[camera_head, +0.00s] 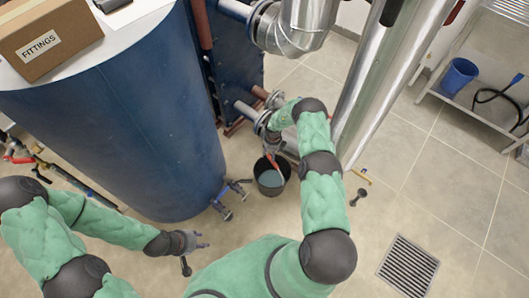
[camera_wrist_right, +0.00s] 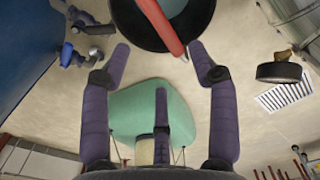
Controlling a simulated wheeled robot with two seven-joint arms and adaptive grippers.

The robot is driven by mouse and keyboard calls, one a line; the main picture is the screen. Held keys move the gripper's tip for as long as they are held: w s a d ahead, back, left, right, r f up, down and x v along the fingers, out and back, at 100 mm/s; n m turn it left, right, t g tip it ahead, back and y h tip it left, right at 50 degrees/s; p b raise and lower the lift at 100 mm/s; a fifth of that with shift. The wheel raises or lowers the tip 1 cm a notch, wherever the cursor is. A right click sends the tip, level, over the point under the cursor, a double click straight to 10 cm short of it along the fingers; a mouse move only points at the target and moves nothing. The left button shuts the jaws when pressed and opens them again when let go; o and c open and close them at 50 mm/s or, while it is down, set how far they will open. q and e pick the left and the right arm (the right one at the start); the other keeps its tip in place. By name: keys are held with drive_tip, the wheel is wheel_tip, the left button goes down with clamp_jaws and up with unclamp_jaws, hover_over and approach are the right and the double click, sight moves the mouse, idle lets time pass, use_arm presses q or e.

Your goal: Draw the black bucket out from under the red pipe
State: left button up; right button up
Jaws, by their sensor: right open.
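The black bucket (camera_head: 260,187) stands on the floor with grey-blue liquid inside, and its rim shows in the right wrist view (camera_wrist_right: 118,22). The red pipe (camera_wrist_right: 160,25) crosses over the bucket's mouth, and its end shows in the head view (camera_head: 273,166). My right gripper (camera_wrist_right: 160,48) is open and empty, its two fingertips apart just short of the bucket's near rim. In the head view my right arm partly hides it. My left gripper (camera_head: 204,240) is open and empty, left of and nearer than the bucket.
A large blue tank (camera_head: 150,120) stands left of the bucket, with small blue valves (camera_head: 222,208) low beside it. Silver ducts (camera_head: 370,90) rise at the right. A dark knob-like object (camera_head: 358,197) and a floor drain grate (camera_head: 408,264) lie right. Floor between them is clear.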

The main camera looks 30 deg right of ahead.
wheel_tip(320, 180, down, 11)
drive_tip(key=b, duration=0.4)
drive_tip(key=shift+r, duration=0.1)
clamp_jaws()
drive_tip(key=shift+r, duration=0.15)
drive_tip(key=shift+w+d+r, duration=0.1)
drive_tip(key=shift+w+r, duration=0.05)
drive_tip(key=shift+r, duration=1.35)
